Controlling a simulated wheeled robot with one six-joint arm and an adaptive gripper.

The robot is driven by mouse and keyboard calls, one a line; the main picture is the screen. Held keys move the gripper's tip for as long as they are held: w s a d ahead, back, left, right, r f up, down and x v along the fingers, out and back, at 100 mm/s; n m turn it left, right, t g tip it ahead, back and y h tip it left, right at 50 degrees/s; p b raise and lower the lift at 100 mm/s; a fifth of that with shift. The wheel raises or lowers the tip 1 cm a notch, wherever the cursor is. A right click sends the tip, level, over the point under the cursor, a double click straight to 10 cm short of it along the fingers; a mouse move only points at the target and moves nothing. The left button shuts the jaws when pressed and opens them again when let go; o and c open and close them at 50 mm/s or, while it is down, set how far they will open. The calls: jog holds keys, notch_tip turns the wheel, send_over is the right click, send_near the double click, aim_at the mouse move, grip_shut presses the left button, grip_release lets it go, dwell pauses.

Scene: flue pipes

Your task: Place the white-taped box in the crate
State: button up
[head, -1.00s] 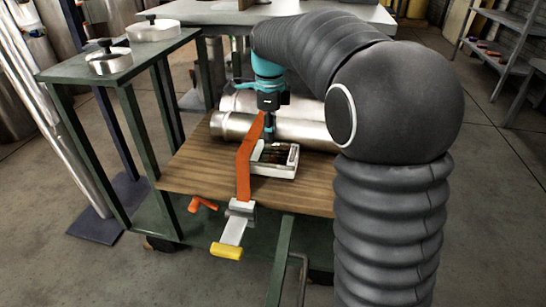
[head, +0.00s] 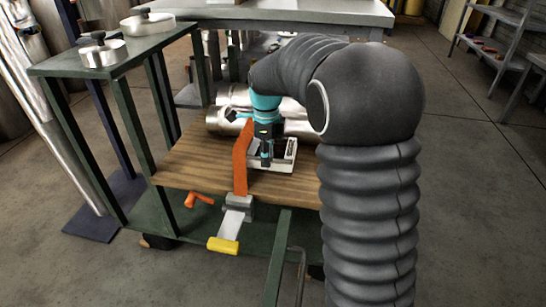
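A small box-like thing with white sides (head: 287,165) lies on the wooden top of a green cart. My gripper and arm hide part of it, and I cannot tell whether it is the white-taped box or a white tray. My gripper (head: 266,164) points down at its left part, just right of the orange clamp bar. Its fingertips are dark and small, so I cannot tell whether they touch the box, or are open or shut. I cannot make out a crate for certain.
An orange clamp (head: 241,158) with a yellow-tipped handle stands at the wooden top's (head: 195,165) front edge. Shiny flue pipes (head: 222,120) lie behind the box. A green stand (head: 95,57) with metal lidded pieces rises at left. Bare wood lies left of the clamp.

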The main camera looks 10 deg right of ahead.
aim_at(269, 172)
jog(key=shift+s+d+f, duration=0.1)
jog(key=shift+f, duration=0.85)
jog(key=shift+s+d+f, duration=0.1)
jog(key=shift+f, duration=0.8)
grip_shut()
jog(key=shift+r, duration=0.15)
